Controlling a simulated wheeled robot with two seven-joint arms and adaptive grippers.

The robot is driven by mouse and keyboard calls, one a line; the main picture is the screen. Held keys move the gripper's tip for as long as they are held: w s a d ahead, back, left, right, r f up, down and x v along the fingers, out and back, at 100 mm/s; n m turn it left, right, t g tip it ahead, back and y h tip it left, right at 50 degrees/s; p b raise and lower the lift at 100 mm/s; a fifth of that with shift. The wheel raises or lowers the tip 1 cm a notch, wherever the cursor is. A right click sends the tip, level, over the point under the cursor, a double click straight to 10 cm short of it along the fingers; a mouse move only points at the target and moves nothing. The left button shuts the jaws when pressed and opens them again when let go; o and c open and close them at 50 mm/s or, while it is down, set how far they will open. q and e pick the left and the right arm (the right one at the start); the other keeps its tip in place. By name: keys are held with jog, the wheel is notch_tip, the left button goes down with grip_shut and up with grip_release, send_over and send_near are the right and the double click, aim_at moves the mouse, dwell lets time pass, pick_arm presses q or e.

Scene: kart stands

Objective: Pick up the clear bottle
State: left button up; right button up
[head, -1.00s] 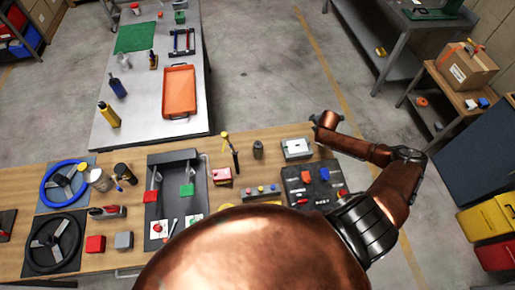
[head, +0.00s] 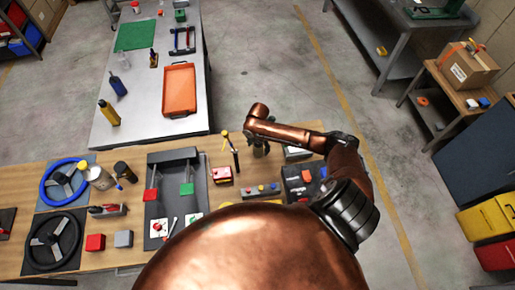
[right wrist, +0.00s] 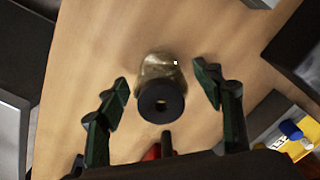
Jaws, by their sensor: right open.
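The clear bottle (right wrist: 160,68) stands on the wooden bench, with a translucent body and a black, ring-like cap. In the right wrist view it sits between the two fingers of my right gripper (right wrist: 160,80), which is open. Clear gaps show on both sides, so neither finger touches it. In the head view my right arm reaches over the bench, and its forearm and hand partly hide the bottle. My left gripper is not in view.
A red block (head: 222,174) and a yellow-headed tool (head: 225,135) stand left of the bottle. A black tray (head: 154,225) lies further left. A grey box (head: 297,153) is close on the right. A steel table (head: 140,75) with an orange tray (head: 179,90) lies beyond.

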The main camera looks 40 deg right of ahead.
jog(key=shift+d+f, duration=0.1)
jog(key=shift+f, duration=1.15)
jog(key=shift+c, duration=0.6)
jog(key=c, duration=1.1)
